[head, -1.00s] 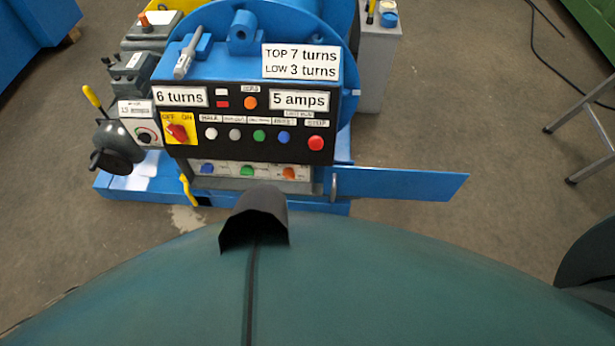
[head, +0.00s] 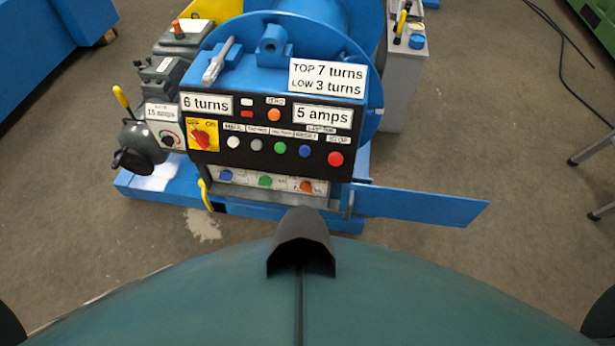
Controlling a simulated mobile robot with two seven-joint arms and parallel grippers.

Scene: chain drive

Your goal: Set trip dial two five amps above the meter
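The trip dial (head: 169,138) is a small round knob with red and green marks on a light grey box, left of the black control panel (head: 262,153). A small label above it appears to read 15 amps (head: 162,113). The knob's exact pointer position is too small to read. The meter display (head: 322,117) on the panel reads "5 amps". A second display (head: 206,104) reads "6 turns". Neither of my grippers is in view.
A red rotary switch on a yellow plate (head: 202,134) sits right of the dial. A dark handwheel (head: 138,158) with a yellow-handled lever stands left of it. A blue door (head: 425,205) sticks out to the right. Open floor (head: 90,230) lies at left.

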